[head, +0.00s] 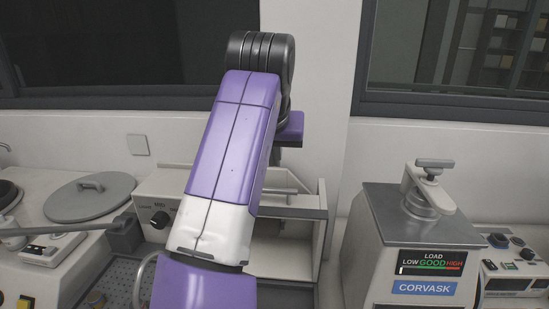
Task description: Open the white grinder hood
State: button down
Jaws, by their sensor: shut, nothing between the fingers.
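A whitish boxy machine housing stands at the back centre, and I take its upper cover to be the white grinder hood (308,212). A horizontal grey bar runs along its upper front, right of my arm. Below that bar the housing shows a recessed front with a side wall at right. My purple and white arm reaches up across the middle and hides much of the housing. A small purple part of my arm's far end shows beside the dark joint. My gripper's fingers are hidden behind the arm, so their contact with the hood cannot be seen.
A black knob (160,219) is on the housing's left front. A round grey lid (90,197) lies on a white machine at left, with a grey lever before it. The CORVASK press (425,287) stands at right, beside a control box (511,262). Windows and wall are behind.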

aim_at(274, 195)
jog(key=b+x, duration=0.1)
jog(key=x, duration=0.3)
jog(key=shift+s, duration=0.1)
jog(key=shift+s+a+f+b, duration=0.15)
jog(key=shift+s+f+b, duration=0.25)
jog(key=shift+s+b, duration=1.5)
jog(key=shift+b, duration=0.15)
